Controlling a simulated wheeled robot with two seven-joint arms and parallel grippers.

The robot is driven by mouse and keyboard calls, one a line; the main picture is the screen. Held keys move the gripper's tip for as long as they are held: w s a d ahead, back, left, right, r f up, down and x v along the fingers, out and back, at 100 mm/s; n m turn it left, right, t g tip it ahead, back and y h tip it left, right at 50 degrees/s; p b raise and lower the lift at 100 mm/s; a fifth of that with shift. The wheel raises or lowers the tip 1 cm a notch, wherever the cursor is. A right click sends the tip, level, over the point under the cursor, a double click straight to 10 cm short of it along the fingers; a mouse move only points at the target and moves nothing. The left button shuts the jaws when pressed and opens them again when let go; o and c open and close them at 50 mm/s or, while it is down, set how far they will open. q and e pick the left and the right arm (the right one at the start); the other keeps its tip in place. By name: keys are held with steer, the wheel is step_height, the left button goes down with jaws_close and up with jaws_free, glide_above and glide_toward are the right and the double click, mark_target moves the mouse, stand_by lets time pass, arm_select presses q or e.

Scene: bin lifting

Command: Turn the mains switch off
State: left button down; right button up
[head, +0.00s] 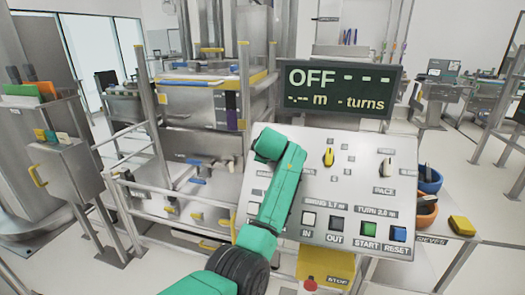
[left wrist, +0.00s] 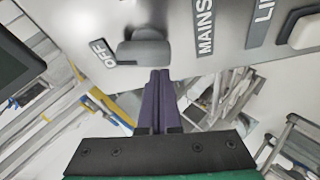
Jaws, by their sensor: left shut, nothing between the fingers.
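The mains switch is a grey knob (left wrist: 146,48) on the light panel in the left wrist view. An OFF label (left wrist: 103,52) sits to its left and a label that seems to read MAINS (left wrist: 205,25) to its right. My left gripper (left wrist: 160,74) has its dark purple fingers shut together, empty, with the tips just beside the knob's lower right edge. I cannot tell whether they touch it. In the head view my green left arm covers the left part of the control panel (head: 345,190), hiding the switch and the fingers. The display (head: 338,88) reads OFF with dashes.
The panel also carries a yellow knob (head: 328,157), a white selector (head: 385,167), a green START button (head: 368,229) and a blue RESET button (head: 398,233). A red stop button (head: 310,284) is below. Metal railings stand left; bowls (head: 428,180) stand right.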

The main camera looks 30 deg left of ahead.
arm_select(q)
steer(key=shift+r, duration=0.5)
arm_select(e)
steer(key=shift+r, duration=0.4)
arm_select(q)
steer(key=shift+s+a+r+p, duration=0.1)
steer(key=shift+a+r+p, duration=0.05)
steer(key=shift+a+p, duration=0.3)
steer(key=s+d+r+b, duration=0.2)
steer(key=s+r, duration=0.3)
steer(key=s, duration=0.2)
steer(key=shift+r+b, duration=0.35)
steer(key=shift+r, duration=0.05)
arm_select(e)
steer(key=shift+w+d+f, duration=0.1)
steer(key=shift+w+f, duration=0.05)
steer(key=shift+f, duration=0.4)
steer(key=shift+w+d+f, duration=0.1)
steer(key=shift+f, duration=0.45)
steer(key=shift+a, duration=0.2)
